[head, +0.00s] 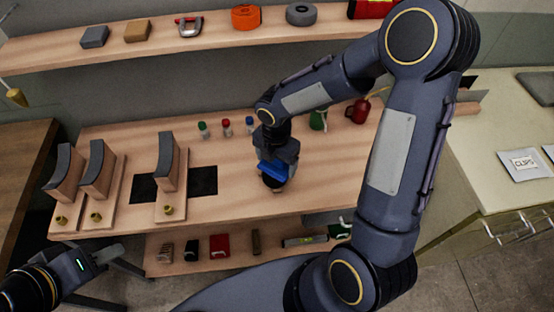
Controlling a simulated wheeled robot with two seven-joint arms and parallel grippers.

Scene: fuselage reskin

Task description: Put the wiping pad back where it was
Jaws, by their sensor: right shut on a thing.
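My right gripper (275,155) reaches down over the middle of the workbench and is shut on a blue thing (272,170), which seems to be the wiping pad. The gripper hides part of it. A small dark round shape with a tan part (273,183) shows just below the blue; I cannot tell whether it touches the bench top (325,165). My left gripper (108,253) is low at the left, in front of the bench and away from the pad. Its fingers are too small to tell open from shut.
Three upright curved blocks (96,168) stand on boards at the bench's left, near dark mats (203,181). Small capped bottles (227,127), a green container (318,120) and a red can (358,111) stand along the back. A loaded shelf (215,45) runs above. Bench around the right gripper is clear.

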